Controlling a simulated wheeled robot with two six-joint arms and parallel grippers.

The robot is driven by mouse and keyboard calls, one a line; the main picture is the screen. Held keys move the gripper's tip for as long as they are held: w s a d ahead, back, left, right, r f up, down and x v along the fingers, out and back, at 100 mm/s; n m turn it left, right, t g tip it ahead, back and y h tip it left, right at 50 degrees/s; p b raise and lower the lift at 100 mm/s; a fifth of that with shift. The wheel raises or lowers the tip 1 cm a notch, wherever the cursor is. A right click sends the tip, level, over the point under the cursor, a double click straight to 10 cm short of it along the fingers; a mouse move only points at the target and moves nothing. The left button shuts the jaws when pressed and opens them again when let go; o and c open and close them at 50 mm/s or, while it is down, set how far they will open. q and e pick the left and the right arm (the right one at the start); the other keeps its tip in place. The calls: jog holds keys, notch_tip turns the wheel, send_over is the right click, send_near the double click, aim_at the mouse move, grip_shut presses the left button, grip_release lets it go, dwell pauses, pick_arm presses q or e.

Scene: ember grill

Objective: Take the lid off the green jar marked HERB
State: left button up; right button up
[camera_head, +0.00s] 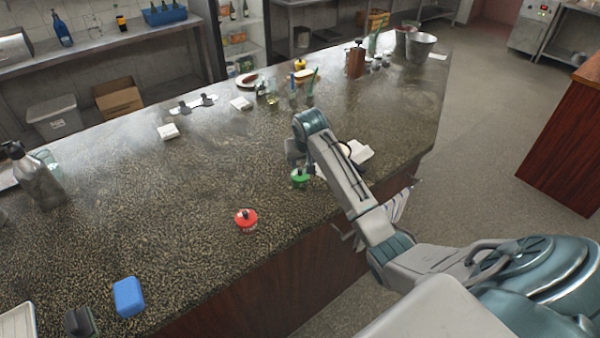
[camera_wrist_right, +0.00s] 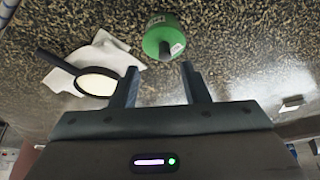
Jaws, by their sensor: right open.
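The green jar (camera_head: 299,178) stands on the speckled counter, partly hidden by my right arm in the head view. In the right wrist view the green jar (camera_wrist_right: 165,36) has a dark knob on its lid and a small pale label too blurred to read fully. My right gripper (camera_wrist_right: 160,78) is open and empty, its two fingers pointing towards the jar and apart from it. In the head view the right gripper (camera_head: 297,160) is above and beside the jar, mostly hidden by its own wrist. My left gripper is not in view.
A red-lidded jar (camera_head: 246,218) stands left of the green jar. A white cloth (camera_wrist_right: 88,66) with a dark-handled round item (camera_wrist_right: 97,82) on it lies close by. A blue block (camera_head: 128,297) is near the counter's front edge.

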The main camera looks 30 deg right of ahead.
aim_at(300, 169)
jog(key=shift+w+f+p, duration=0.15)
jog(key=shift+f+p, duration=0.1)
jog(key=shift+p, duration=0.1)
jog(key=p+x, duration=0.2)
jog(key=x, duration=0.1)
jog(key=shift+w+a, duration=0.15)
jog(key=shift+a, duration=0.1)
jog(key=shift+x, duration=0.8)
grip_shut()
